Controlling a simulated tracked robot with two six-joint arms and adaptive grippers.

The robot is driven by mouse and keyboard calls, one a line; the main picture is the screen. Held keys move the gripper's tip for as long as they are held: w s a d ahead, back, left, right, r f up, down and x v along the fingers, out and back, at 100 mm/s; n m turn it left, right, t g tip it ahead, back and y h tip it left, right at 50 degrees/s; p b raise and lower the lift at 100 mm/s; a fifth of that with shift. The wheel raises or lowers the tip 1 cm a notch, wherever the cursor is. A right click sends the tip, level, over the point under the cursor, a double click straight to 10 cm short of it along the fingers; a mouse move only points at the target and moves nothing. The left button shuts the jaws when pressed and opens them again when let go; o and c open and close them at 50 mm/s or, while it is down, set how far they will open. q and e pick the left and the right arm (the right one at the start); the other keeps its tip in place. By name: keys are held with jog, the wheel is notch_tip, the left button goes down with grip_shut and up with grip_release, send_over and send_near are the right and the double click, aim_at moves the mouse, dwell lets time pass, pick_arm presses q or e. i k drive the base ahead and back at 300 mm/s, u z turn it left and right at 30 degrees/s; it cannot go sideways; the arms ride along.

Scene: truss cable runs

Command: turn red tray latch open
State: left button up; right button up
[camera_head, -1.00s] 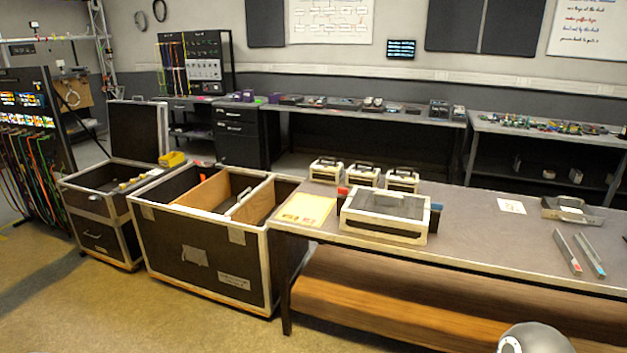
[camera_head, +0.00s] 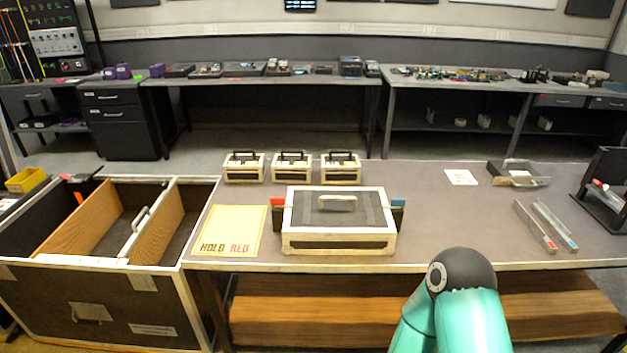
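A closed cream-edged case with a dark lid and a small top handle, the tray (camera_head: 338,220), sits near the front edge of the grey table. A red latch tab (camera_head: 277,203) sticks out at its left side. A blue tab (camera_head: 398,204) sticks out at its right side. My arm (camera_head: 460,290), teal with a dark rounded joint, rises at the bottom right of centre, in front of the table edge. Its gripper is not visible. The other arm and its gripper are out of view.
A yellow sheet reading "HOLD RED" (camera_head: 230,231) lies left of the tray. Three small cases (camera_head: 291,167) stand behind it. Two metal bars (camera_head: 545,226) and an open metal tray (camera_head: 518,173) lie right. A large open crate (camera_head: 100,262) stands left of the table.

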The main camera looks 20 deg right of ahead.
aim_at(277, 201)
jog(key=z, duration=0.35)
jog(key=i, duration=0.8)
jog(key=z, duration=0.6)
jog(key=k, duration=0.75)
jog(key=z, duration=0.2)
jog(key=i, duration=0.65)
